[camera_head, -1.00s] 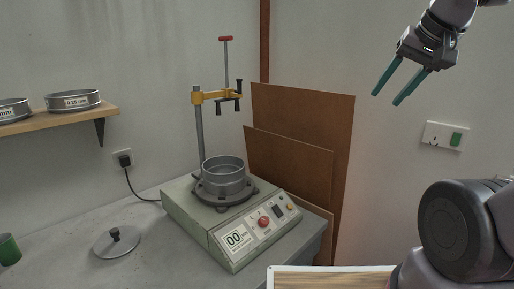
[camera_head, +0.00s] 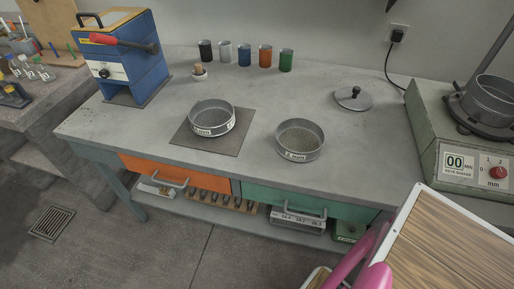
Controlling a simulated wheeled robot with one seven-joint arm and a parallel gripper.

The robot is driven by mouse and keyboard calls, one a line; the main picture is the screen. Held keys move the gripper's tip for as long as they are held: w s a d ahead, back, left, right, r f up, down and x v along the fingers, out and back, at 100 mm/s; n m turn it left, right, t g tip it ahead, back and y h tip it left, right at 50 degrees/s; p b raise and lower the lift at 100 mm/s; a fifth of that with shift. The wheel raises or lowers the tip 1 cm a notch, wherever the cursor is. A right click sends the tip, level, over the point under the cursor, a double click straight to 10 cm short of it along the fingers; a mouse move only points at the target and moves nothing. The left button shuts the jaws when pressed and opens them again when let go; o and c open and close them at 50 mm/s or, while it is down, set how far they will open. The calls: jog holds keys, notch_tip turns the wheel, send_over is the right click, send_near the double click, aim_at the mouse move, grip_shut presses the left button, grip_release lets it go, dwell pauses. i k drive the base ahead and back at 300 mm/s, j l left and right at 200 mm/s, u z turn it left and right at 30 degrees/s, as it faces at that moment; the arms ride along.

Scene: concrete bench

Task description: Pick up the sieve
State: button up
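A round metal sieve (camera_head: 234,124) with a white label sits on a dark square mat (camera_head: 184,138) on the bench. A second labelled metal sieve (camera_head: 318,152) stands on bare bench to its right, apart from it. A third round metal pan or sieve (camera_head: 492,101) sits on the green shaker machine (camera_head: 430,135) at the right edge, partly cut off. My gripper is out of view now, so I cannot see whether it is open or holds anything.
A flat lid with a knob (camera_head: 353,98) lies near the shaker. Several coloured cups (camera_head: 265,55) line the back. A blue machine (camera_head: 128,62) stands at left. A wood-topped, white-edged board (camera_head: 445,245) and a pink object (camera_head: 372,278) fill the lower right. Bench between sieves is clear.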

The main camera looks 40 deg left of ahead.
aim_at(297, 139)
jog(key=u, duration=1.7)
jog(key=i+j+z, duration=0.1)
jog(key=j+z, duration=0.2)
jog(key=j, duration=0.15)
